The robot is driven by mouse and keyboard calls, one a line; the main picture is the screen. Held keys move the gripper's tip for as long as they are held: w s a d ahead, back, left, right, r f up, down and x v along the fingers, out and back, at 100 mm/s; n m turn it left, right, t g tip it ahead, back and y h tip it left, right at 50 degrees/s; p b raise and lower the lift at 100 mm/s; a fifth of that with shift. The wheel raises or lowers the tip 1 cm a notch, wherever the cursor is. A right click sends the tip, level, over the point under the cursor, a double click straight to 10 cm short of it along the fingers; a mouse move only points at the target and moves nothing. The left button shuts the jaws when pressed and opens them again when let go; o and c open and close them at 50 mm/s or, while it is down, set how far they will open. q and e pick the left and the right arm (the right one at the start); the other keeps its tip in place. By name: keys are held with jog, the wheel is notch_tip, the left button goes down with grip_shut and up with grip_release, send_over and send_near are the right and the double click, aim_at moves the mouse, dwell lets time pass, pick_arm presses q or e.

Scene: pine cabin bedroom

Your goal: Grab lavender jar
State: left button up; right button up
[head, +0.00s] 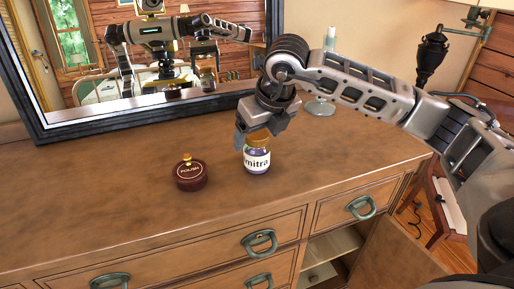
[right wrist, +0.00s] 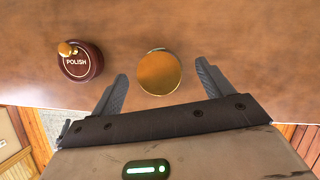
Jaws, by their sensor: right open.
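The lavender jar (head: 257,160) stands upright on the wooden dresser top, with a white label reading "mitra" and a gold lid. In the right wrist view the gold lid (right wrist: 159,72) shows from above, just beyond and between my fingertips. My right gripper (head: 252,135) is directly above and behind the jar, pointing down, with its fingers at about lid height. In the right wrist view the right gripper (right wrist: 162,85) is open, with a finger on each side of the lid and gaps between. My left gripper is not in direct view.
A dark red round polish tin (head: 190,175) with a gold knob sits left of the jar, and also shows in the right wrist view (right wrist: 80,62). A black-framed mirror (head: 150,112) stands behind. A glass bottle (head: 321,105) is at the back right. The dresser top (head: 100,200) is clear at left.

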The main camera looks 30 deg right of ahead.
jog(key=shift+x, duration=1.15)
jog(key=c, duration=1.2)
jog(key=shift+r, duration=0.1)
